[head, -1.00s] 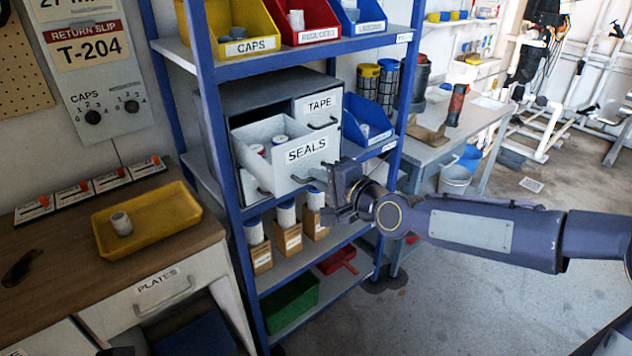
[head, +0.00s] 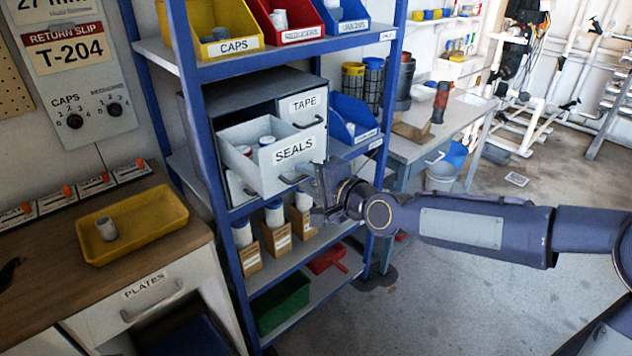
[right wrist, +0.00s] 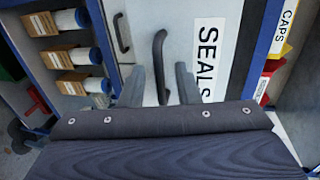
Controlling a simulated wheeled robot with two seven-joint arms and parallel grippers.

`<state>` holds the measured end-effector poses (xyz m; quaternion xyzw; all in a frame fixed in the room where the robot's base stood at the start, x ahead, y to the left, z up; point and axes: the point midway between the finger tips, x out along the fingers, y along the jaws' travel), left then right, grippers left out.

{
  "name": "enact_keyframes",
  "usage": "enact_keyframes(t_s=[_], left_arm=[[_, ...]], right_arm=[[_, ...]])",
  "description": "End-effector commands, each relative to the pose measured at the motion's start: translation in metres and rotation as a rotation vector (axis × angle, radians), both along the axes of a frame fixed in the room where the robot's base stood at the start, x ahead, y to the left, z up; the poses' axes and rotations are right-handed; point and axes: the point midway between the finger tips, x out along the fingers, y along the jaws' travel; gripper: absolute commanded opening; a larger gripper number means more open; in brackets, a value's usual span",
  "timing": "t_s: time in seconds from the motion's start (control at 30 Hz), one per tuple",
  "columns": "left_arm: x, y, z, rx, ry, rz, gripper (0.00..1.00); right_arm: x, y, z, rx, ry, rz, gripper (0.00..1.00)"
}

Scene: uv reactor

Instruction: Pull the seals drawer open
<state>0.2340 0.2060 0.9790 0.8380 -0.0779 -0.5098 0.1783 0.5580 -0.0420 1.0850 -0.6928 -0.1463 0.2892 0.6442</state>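The seals drawer (head: 262,168) is a grey-white drawer labelled SEALS in the shelf cabinet. It stands pulled well out, and white rolls or jars (head: 266,141) show inside. Its dark bar handle (right wrist: 159,60) shows in the right wrist view, beside the SEALS label (right wrist: 207,62). My right gripper (head: 312,186) is at the drawer's front, by the handle. In the right wrist view its two fingers (right wrist: 161,84) are apart, with the lower part of the handle in the gap between them. I cannot tell whether they touch it. My left gripper is not in view.
A TAPE drawer (head: 303,106) sits shut above right. Caps (head: 236,46), red and blue bins stand on the shelf above, and boxed bottles (head: 275,231) below. A bench with a yellow tray (head: 150,222) is at left. The floor (head: 430,300) at right is clear.

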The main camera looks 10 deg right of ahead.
Motion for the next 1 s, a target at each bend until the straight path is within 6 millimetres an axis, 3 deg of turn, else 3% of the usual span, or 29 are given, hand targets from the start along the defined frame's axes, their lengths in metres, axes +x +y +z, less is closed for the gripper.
enact_keyframes(t_s=[0.23,0.6,1.0], left_arm=[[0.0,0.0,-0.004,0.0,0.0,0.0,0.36],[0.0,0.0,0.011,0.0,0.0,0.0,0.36],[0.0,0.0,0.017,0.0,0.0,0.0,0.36]], right_arm=[[-0.02,-0.017,0.003,-0.006,0.001,-0.006,0.29],[-0.049,-0.038,0.014,-0.001,0.004,-0.004,0.29],[-0.06,-0.044,0.015,-0.002,0.001,-0.001,0.29]])
